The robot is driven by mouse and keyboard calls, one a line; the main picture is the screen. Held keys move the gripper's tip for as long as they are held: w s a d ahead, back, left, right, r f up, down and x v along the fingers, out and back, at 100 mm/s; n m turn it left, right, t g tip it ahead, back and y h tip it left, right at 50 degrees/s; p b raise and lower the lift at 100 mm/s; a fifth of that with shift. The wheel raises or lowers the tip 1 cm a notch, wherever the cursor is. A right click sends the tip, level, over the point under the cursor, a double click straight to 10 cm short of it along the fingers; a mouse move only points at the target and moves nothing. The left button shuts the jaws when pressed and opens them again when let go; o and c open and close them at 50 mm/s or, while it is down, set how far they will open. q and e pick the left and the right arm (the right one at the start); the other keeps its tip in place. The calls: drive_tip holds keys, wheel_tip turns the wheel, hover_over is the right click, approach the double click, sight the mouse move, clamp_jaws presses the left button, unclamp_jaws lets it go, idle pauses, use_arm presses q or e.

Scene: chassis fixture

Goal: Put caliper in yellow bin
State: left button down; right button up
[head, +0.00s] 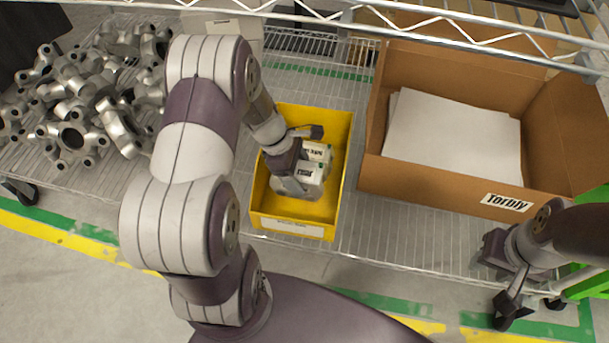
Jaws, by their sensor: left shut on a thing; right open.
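The yellow bin (343,150) stands on the wire shelf in the middle and holds small white boxes (311,172) with printed labels. My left gripper (290,168) reaches down inside the bin and is shut on a grey metal caliper (288,187), which is low in the bin beside the boxes. The gripper hides most of the caliper, and I cannot tell whether it touches the bin floor. My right gripper (502,278) is open and empty at the lower right, in front of the shelf edge.
A pile of similar grey metal parts (85,105) lies on the shelf at the left. A large cardboard box (373,150) with white sheets (455,135) stands to the right of the bin. A wire rack rail (455,38) crosses above the back.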

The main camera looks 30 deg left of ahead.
use_arm(q)
wheel_tip(320, 180, down, 8)
drive_tip(key=b, duration=0.4)
drive_tip(key=shift+f+b, duration=0.2)
drive_tip(key=shift+b, duration=0.1)
drive_tip(key=shift+r, duration=0.15)
drive_tip(key=shift+c, duration=0.2)
unclamp_jaws()
